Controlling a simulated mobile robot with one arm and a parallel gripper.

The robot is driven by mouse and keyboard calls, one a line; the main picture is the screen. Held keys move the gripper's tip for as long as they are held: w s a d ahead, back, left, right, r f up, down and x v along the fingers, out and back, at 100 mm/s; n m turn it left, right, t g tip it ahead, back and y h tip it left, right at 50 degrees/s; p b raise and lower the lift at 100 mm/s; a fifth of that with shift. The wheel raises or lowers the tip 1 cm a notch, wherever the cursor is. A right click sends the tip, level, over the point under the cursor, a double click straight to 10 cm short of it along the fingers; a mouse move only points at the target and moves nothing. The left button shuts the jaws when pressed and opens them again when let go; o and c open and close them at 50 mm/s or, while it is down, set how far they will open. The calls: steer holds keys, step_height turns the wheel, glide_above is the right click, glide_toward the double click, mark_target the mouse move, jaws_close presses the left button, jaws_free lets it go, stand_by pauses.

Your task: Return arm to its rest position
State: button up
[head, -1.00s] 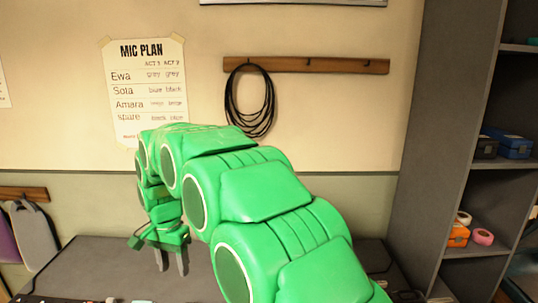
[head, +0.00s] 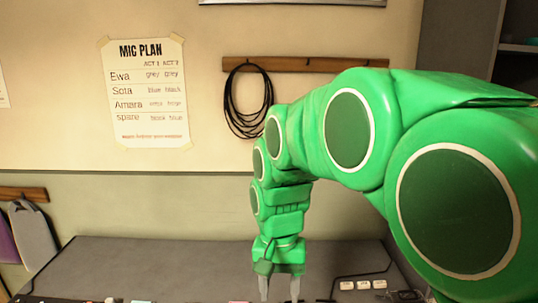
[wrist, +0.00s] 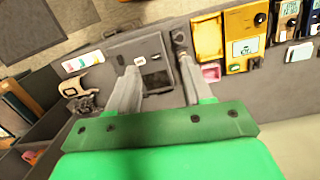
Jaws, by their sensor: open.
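My gripper (head: 279,286) hangs pointing down at the end of my green arm, over the front part of the grey table (head: 180,262) in the head view. Its two grey fingers are apart with nothing between them. In the wrist view my gripper (wrist: 158,82) is also open and empty, above a grey device with a dark panel (wrist: 143,62). I cannot tell the exact height of the fingertips above the surface. My arm hides part of the wall and the shelf on the right.
A yellow device (wrist: 243,38) and a pink item (wrist: 211,73) lie near the grey device. A black cable coil (head: 249,100) hangs on a wall rack beside the mic plan poster (head: 147,95). The table's left part looks clear.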

steer(key=s+d+f, duration=0.1)
steer(key=s+d, duration=0.5)
steer(key=s, duration=0.4)
steer(key=s+d+f+n, duration=0.1)
steer(key=s+d+f, duration=0.1)
steer(key=s+d, duration=0.5)
steer(key=s, duration=0.3)
steer(key=shift+f+g, duration=0.3)
steer(key=shift+s, duration=0.1)
